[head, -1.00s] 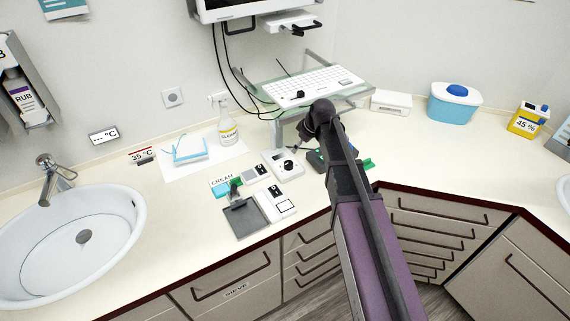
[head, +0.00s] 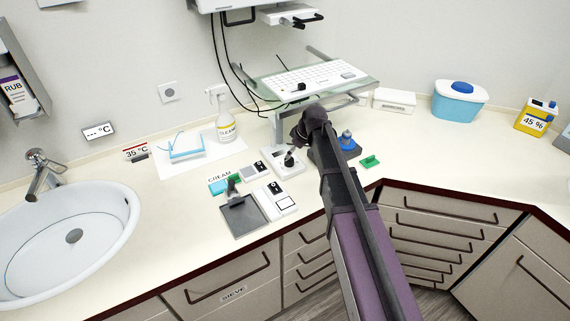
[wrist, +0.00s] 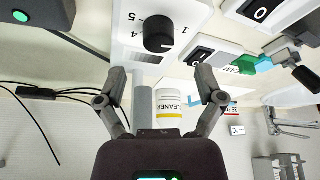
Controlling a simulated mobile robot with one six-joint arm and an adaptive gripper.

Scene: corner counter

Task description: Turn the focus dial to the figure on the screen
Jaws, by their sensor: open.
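White switch boxes (head: 256,167) and a grey tray (head: 244,220) lie left of the dial. A cleaner bottle (head: 226,120) stands behind it, and a keyboard (head: 310,78) on a glass shelf. A blue-topped device (head: 346,140) and a green block (head: 370,161) are right of my arm.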

